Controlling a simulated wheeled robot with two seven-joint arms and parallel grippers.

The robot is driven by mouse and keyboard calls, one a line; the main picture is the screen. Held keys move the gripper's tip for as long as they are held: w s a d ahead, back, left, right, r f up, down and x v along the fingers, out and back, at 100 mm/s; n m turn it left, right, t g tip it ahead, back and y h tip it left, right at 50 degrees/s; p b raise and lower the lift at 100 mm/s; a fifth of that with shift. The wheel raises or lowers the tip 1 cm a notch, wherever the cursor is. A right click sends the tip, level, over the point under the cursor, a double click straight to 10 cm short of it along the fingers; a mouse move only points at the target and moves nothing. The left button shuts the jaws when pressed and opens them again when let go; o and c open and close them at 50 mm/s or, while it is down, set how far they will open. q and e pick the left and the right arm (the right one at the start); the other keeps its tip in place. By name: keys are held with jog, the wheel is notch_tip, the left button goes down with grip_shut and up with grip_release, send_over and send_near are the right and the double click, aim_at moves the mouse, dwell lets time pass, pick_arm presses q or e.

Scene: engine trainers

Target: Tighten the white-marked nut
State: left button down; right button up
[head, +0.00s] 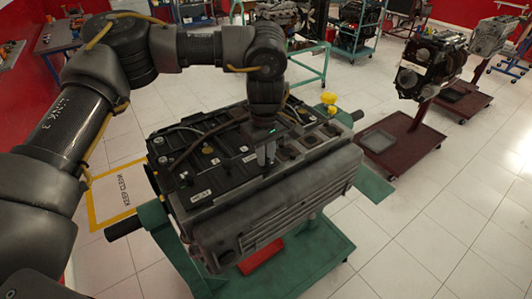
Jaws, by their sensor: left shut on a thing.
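The engine (290,195) lies across a green stand, with a dark top cover and a long grey ribbed side. My left gripper (266,160) comes down from above onto the middle of the engine's top. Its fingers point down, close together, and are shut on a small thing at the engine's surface. That thing is hidden by the fingers; from its place it appears to be the white-marked nut, though no white mark can be made out. My right gripper is out of view.
Cables (195,132) and small bolt heads lie on the engine's left top. The green stand (320,262) has a bar handle (122,228) at the left.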

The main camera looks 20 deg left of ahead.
pick_arm(q)
jog(key=shift+m, duration=0.3)
jog(key=c, duration=1.3)
grip_release()
jog(key=shift+c, duration=0.2)
notch_tip(320, 180, up, 11)
jog(key=b, duration=0.2)
jog(key=shift+f, duration=0.1)
